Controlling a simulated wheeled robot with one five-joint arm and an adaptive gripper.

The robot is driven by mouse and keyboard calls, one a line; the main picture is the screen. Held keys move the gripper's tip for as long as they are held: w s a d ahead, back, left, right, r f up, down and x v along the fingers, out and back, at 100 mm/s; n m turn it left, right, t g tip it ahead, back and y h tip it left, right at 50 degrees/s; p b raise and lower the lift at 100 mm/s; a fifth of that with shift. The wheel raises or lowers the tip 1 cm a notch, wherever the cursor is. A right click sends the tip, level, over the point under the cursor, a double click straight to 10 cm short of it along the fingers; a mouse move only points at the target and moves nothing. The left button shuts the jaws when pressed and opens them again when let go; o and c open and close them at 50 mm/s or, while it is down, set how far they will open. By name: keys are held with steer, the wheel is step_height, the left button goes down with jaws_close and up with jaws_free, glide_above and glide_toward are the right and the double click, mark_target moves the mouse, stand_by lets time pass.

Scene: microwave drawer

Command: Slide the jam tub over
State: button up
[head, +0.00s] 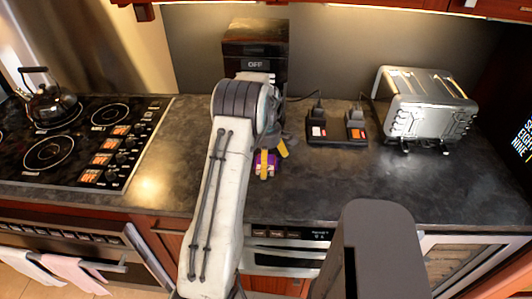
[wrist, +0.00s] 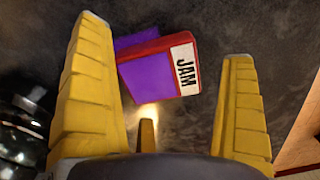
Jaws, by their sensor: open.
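The jam tub (wrist: 156,78) is a small purple box with a red edge and a white label reading JAM. It lies on the dark countertop between and just beyond the finger ends in the wrist view, nearer the left finger. In the head view the jam tub (head: 266,170) shows as a purple patch partly hidden by my gripper (head: 274,155), whose yellow fingers are over it. My gripper (wrist: 165,75) is open with nothing held between its fingers. I cannot tell whether the left finger touches the tub.
A black box marked OFF (head: 256,45) stands at the back, behind my arm. A black charger base (head: 337,133) and a silver toaster (head: 428,105) are to the right. The stove (head: 85,140) with a kettle (head: 48,103) is at the left. Bare counter (head: 340,185) lies right of the tub.

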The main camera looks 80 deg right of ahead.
steer(key=shift+f, duration=0.45)
steer(key=shift+c, duration=0.2)
steer(key=c, duration=1.4)
